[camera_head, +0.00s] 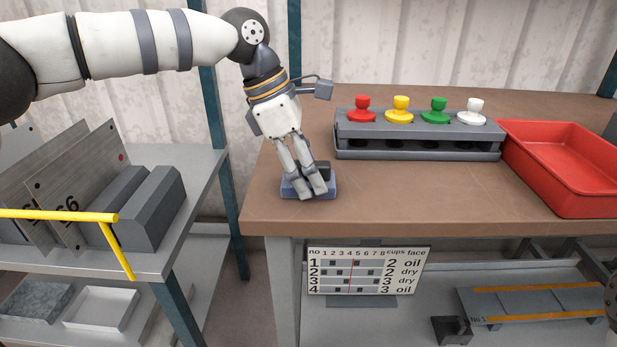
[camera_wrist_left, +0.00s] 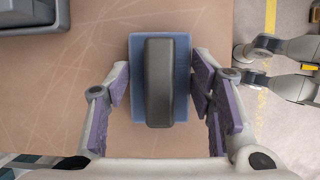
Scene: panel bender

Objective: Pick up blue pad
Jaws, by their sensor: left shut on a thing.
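The blue pad (camera_head: 296,189) lies on the brown table near its left end, with a dark raised grip on top. My left gripper (camera_head: 312,191) reaches down onto it from above and is shut on it. In the left wrist view the blue pad (camera_wrist_left: 182,80) and its dark grip (camera_wrist_left: 159,83) sit between the two fingers of my left gripper (camera_wrist_left: 160,90). The pad appears to rest on the table; I see no clear gap beneath it.
A grey rack (camera_head: 415,147) holds red, yellow, green and white knobbed pieces behind and right of the pad. A red tray (camera_head: 562,198) stands at the right. A shelf (camera_head: 205,165) with metal plates is at the left. The table's front middle is clear.

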